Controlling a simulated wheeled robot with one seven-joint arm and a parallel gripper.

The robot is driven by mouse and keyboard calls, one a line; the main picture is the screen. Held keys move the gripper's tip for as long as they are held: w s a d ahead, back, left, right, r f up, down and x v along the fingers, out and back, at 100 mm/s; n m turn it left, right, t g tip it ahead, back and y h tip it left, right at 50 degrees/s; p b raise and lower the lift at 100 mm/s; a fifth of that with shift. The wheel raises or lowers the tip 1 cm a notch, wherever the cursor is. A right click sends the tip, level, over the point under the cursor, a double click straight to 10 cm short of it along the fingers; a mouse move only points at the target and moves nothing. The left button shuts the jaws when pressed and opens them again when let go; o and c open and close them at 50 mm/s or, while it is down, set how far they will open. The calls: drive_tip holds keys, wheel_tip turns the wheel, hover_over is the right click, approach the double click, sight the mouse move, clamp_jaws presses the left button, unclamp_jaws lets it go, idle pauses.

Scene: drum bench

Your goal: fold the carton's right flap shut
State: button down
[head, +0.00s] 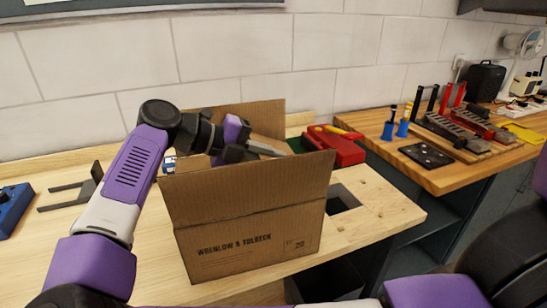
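The brown cardboard carton (250,240) stands on the wooden bench, with printed lettering on its near side. Its near flap (245,188) stands up and hides most of the opening. Its far flap (262,116) also stands up behind. A tan strip of cardboard (268,142) shows between them at the right, beside my gripper; I cannot tell for sure that it is the right flap. My gripper (272,151) is above the carton between the near and far flaps, its fingers pointing right. The near flap hides part of it, and its finger gap does not show clearly.
A grey forked stand (90,185) and a blue box (12,208) are at left. A second bench (440,182) at right holds tools and racks.

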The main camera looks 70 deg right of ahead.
idle(0.3)
drive_tip(key=c, duration=1.6)
unclamp_jaws()
drive_tip(key=shift+c, duration=0.2)
drive_tip(key=v, duration=0.7)
drive_tip(key=shift+w+a+r+b, duration=0.2)
drive_tip(key=shift+w+b, duration=0.1)
drive_tip(key=shift+b, duration=0.15)
